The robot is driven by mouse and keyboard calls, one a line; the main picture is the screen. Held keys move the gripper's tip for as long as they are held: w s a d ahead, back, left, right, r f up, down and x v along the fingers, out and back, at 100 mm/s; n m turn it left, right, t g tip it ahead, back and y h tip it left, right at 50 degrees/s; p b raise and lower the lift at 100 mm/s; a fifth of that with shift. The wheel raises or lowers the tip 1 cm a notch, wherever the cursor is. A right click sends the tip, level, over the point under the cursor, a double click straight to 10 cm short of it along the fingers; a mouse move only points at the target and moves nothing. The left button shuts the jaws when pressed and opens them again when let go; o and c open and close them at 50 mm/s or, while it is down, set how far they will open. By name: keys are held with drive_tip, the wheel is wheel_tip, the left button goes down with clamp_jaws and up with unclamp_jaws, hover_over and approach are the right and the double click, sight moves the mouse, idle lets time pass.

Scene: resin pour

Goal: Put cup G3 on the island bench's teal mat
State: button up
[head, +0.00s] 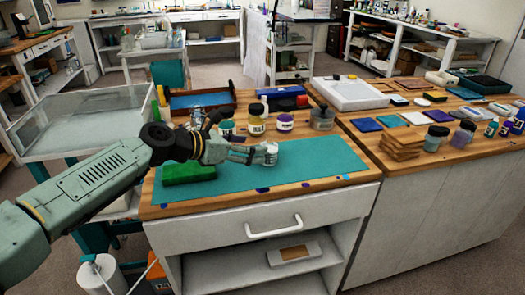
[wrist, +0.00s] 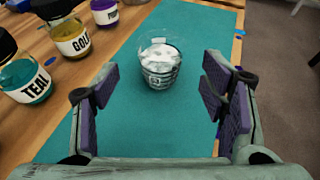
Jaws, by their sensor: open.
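A small clear cup with white and grey contents stands upright on the teal mat (head: 315,158) of the wooden-topped bench. The cup (wrist: 160,62) is in the upper middle of the wrist view, and it also shows in the head view (head: 270,155). A dark mark is on its side, but I cannot read it. My gripper (wrist: 160,92) is open, its purple-padded fingers spread wide. The cup stands just beyond the fingertips, between their lines, with nothing held. In the head view my gripper (head: 250,155) is low over the mat beside the cup and partly overlaps it.
Jars labelled TEAL (wrist: 24,82), GOLD (wrist: 70,36) and a purple one (wrist: 105,12) stand along the mat's far edge. A green block (head: 188,172) lies on the mat's left part. Wooden boards (head: 402,142) are stacked at right. The mat's right part is clear.

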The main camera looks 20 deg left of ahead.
drive_tip(key=v, duration=0.5)
drive_tip(key=shift+b, duration=0.4)
